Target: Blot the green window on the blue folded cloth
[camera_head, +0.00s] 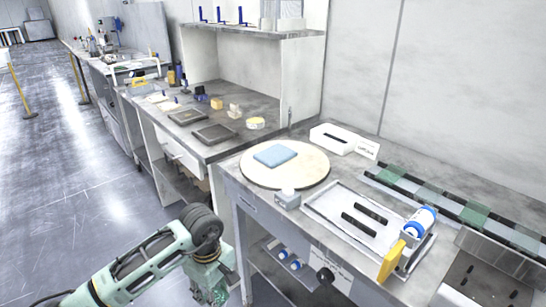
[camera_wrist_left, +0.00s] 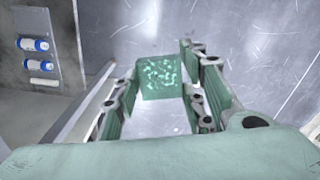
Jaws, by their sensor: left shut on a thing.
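The blue folded cloth (camera_head: 275,155) lies flat on a round cream platen (camera_head: 312,172) on the bench in the head view. My left gripper (camera_head: 212,275) hangs in front of the bench edge, lower left of the cloth and apart from it. In the left wrist view my left gripper (camera_wrist_left: 165,98) is shut on the green window (camera_wrist_left: 160,72), a green square with pale speckles, held between the fingers over the grey floor. Its lower part is hard to make out. My right gripper is not in view.
A small white-lidded jar (camera_head: 288,198) stands by the platen's front edge. A white tray (camera_head: 325,203) with dark slots, a blue-and-white bottle (camera_head: 420,222) and a yellow tool (camera_head: 391,261) are to the right. A white slotted box (camera_head: 333,140) stands behind.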

